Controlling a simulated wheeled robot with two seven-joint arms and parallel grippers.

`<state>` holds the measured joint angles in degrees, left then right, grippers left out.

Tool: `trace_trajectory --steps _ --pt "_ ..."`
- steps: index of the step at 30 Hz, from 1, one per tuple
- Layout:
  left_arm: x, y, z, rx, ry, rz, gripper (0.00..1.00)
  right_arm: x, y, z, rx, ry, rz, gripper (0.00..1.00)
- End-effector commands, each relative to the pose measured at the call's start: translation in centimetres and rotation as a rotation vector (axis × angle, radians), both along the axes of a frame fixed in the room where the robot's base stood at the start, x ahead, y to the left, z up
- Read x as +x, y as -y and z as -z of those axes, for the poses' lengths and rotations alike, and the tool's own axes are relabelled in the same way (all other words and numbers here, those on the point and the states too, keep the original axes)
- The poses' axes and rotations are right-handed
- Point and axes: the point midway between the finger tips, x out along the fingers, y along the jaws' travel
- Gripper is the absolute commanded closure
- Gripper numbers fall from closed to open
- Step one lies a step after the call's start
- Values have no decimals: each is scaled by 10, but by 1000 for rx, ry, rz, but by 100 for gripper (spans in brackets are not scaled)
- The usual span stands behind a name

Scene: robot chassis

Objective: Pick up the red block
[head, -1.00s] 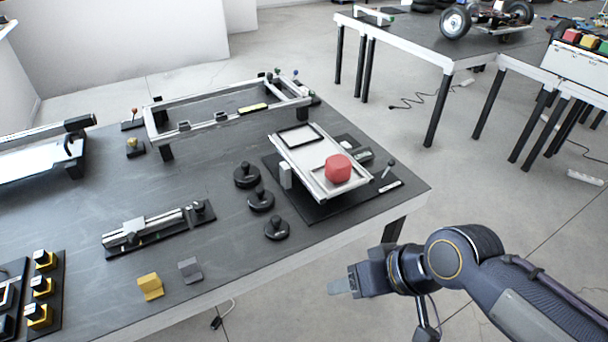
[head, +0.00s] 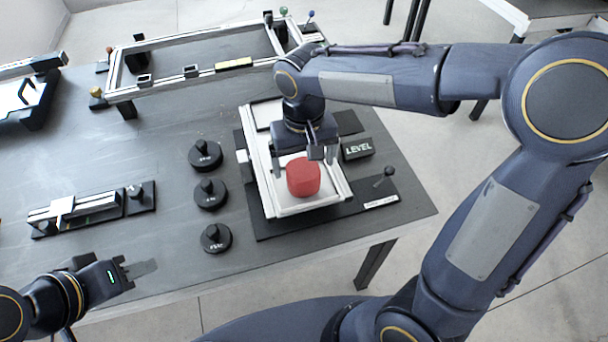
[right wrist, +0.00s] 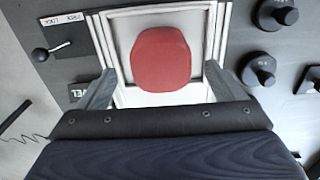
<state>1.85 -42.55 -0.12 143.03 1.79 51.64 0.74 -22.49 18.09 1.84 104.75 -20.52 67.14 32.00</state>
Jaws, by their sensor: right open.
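The red block (head: 303,177) is a rounded block sitting on a silver-framed, white-topped tray (head: 256,177) on the dark table. My right gripper (head: 304,158) is open, pointing down just above and behind the block. In the right wrist view the red block (right wrist: 161,59) shows between and slightly beyond the two open fingers (right wrist: 160,78), with gaps on both sides. The fingers appear clear of the block. My left gripper (head: 128,272) is near the table's front edge at lower left, away from the block; its jaw opening is unclear.
A LEVEL box (head: 357,149) and a small lever (head: 384,182) stand right of the tray. Several black knobbed weights, one of them the front weight (head: 216,238), line its left. A metal frame (head: 190,84) stands at the back. A slide device (head: 85,210) lies at left.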

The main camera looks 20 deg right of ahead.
Motion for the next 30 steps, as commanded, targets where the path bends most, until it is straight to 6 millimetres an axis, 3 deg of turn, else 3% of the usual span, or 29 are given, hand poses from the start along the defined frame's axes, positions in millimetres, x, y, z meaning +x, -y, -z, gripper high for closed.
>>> trace_trajectory --steps 9,19,30 --pt "0 0 0 0 0 0 64 1 1 45 0 -3 1 11" --pt "0 0 0 0 0 0 64 1 0 52 1 1 1 12" --pt "0 0 0 0 0 0 64 1 0 51 1 1 1 61"
